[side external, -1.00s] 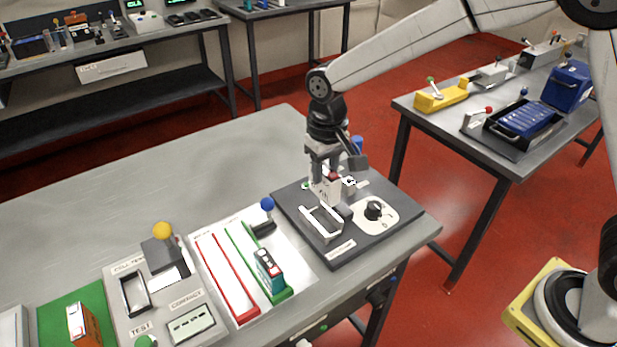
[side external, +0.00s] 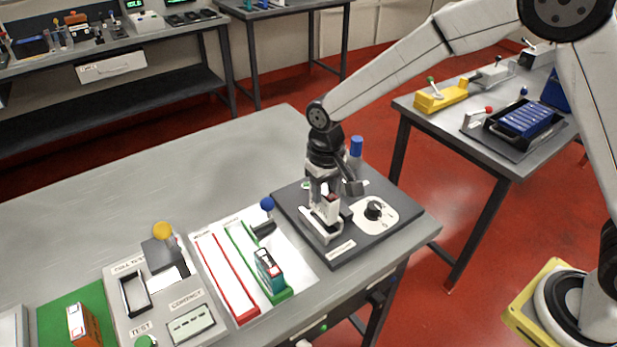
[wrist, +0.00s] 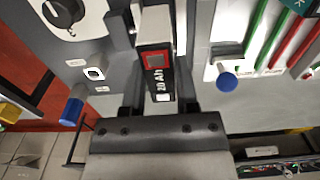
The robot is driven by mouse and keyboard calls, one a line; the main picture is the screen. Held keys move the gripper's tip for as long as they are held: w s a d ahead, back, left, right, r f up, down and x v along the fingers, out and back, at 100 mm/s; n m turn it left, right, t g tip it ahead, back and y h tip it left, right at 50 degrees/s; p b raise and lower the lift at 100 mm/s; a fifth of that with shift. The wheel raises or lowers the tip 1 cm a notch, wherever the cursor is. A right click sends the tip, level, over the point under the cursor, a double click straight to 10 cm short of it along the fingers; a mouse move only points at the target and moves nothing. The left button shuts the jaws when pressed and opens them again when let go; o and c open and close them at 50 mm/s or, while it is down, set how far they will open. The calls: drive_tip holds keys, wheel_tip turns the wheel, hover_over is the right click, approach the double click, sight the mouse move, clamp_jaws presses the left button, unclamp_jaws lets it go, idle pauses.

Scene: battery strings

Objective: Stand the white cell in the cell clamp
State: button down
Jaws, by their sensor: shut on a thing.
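My gripper (side external: 324,196) is shut on the white cell (side external: 331,208), which shows a pale body and a red and black end. In the wrist view the cell's black end, with a red square and "20 Ah" (wrist: 157,72), sits between the two dark fingers (wrist: 159,98). A white open frame (side external: 333,238) on a dark plate appears to be the cell clamp. The cell is upright over this frame and overlaps it in the side view. The cell's lower end is hidden, so I cannot tell how deep it sits.
The dark plate (side external: 353,250) also carries a black knob (side external: 373,209). A blue-topped post (side external: 356,146) rises behind my gripper. To the left are a blue-knobbed lever (side external: 267,204), red (side external: 226,278) and green trays, and a teal cell (side external: 269,268). The table's back left is clear.

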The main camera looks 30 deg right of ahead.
drive_tip(key=shift+f, duration=1.6)
drive_tip(key=shift+f, duration=0.2)
drive_tip(key=shift+c, duration=1.4)
unclamp_jaws()
drive_tip(key=shift+r, duration=3.9)
